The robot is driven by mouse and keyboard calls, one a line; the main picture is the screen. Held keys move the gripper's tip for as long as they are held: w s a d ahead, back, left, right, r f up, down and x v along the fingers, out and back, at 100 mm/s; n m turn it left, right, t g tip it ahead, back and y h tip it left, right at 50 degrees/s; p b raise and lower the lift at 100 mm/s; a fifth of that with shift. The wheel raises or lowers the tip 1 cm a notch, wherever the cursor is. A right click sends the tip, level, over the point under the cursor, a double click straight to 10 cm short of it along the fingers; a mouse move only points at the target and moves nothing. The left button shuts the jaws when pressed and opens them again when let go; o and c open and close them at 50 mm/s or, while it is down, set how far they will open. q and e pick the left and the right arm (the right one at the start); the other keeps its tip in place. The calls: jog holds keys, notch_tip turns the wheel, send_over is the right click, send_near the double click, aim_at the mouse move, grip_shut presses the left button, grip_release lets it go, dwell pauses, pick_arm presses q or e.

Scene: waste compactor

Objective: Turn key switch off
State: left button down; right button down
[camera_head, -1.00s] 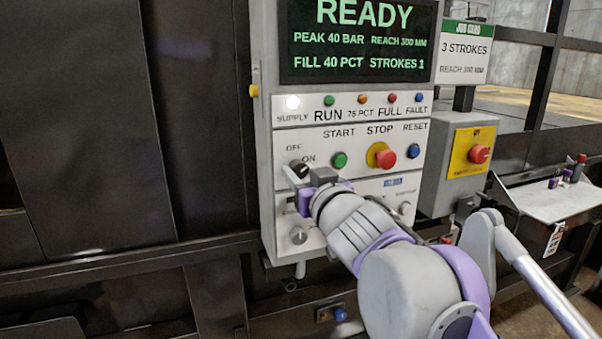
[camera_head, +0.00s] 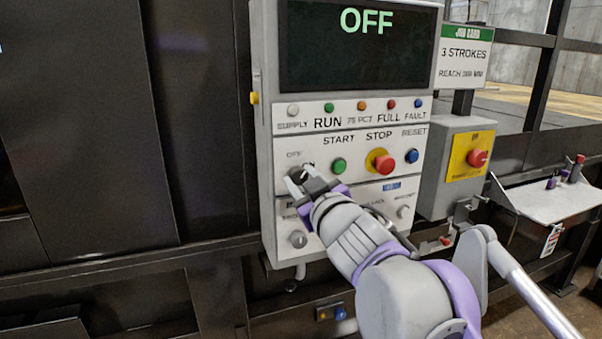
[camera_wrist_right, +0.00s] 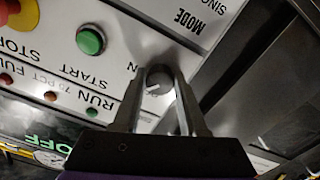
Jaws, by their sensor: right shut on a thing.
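The display (camera_head: 358,45) above reads OFF, and the supply lamp (camera_head: 293,110) is unlit. My left gripper is not in view.
The green start button (camera_head: 339,165), red stop button (camera_head: 385,162) and blue reset button (camera_head: 412,156) are right of the switch. A grey box with a red knob (camera_head: 477,158) stands farther right. A small shelf (camera_head: 545,200) is at the far right.

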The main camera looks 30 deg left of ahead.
jog(key=n+p, duration=0.1)
jog(key=n, duration=0.1)
jog(key=n+p, duration=0.1)
jog(key=shift+r+n, duration=0.2)
jog(key=shift+n, duration=0.2)
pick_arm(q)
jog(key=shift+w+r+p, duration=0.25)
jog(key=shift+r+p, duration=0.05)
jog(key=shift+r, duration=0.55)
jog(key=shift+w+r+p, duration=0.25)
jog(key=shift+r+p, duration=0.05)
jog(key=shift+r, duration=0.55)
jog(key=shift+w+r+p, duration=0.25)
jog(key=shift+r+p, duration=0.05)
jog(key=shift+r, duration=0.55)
pick_arm(e)
jog(key=shift+f+n, duration=0.1)
jog(key=shift+n, duration=1.7)
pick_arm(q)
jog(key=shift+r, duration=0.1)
pick_arm(e)
jog(key=shift+c, duration=2.2)
grip_release()
